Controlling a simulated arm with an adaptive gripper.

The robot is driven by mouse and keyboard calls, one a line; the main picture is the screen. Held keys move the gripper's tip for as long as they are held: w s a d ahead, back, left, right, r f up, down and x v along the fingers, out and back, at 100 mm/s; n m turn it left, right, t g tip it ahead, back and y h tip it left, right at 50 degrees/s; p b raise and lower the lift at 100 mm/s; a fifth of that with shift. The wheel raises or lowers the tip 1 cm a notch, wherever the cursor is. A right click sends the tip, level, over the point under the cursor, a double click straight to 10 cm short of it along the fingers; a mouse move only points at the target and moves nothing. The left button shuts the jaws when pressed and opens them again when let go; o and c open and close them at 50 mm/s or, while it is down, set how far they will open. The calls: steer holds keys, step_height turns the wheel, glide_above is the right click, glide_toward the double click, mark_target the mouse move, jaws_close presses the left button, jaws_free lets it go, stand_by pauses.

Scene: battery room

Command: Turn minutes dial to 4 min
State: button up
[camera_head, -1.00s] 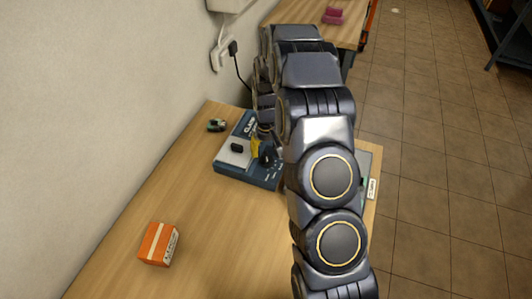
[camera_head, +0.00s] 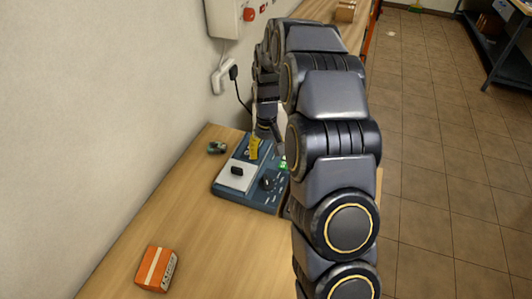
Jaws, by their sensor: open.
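A blue-grey device (camera_head: 226,193) lies on the wooden table against the wall. It has a white plate with a black knob (camera_head: 237,171) on its left part and a round black dial (camera_head: 268,184) on its right part. The labels and dial settings are too small to read, so I cannot tell which is the minutes dial. A green light shows at its right edge, partly behind my arm. My gripper (camera_head: 268,131) is open, pointing down over the far part of the device, beyond the black dial and apart from it. My arm hides part of the device's right side.
A yellow tag (camera_head: 254,148) stands at the device's far part. A small green and dark item (camera_head: 217,147) lies left of it. An orange box (camera_head: 156,269) sits at the front left. A plug with a cable (camera_head: 234,73) is on the wall.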

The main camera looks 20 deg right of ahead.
mark_target(267, 179)
steer(key=f, duration=0.3)
steer(key=shift+s+a+m, duration=0.1)
steer(key=shift+s+m, duration=0.1)
steer(key=shift+m, duration=0.1)
step_height(267, 179, down, 8)
steer(key=shift+r, duration=0.15)
jaws_close()
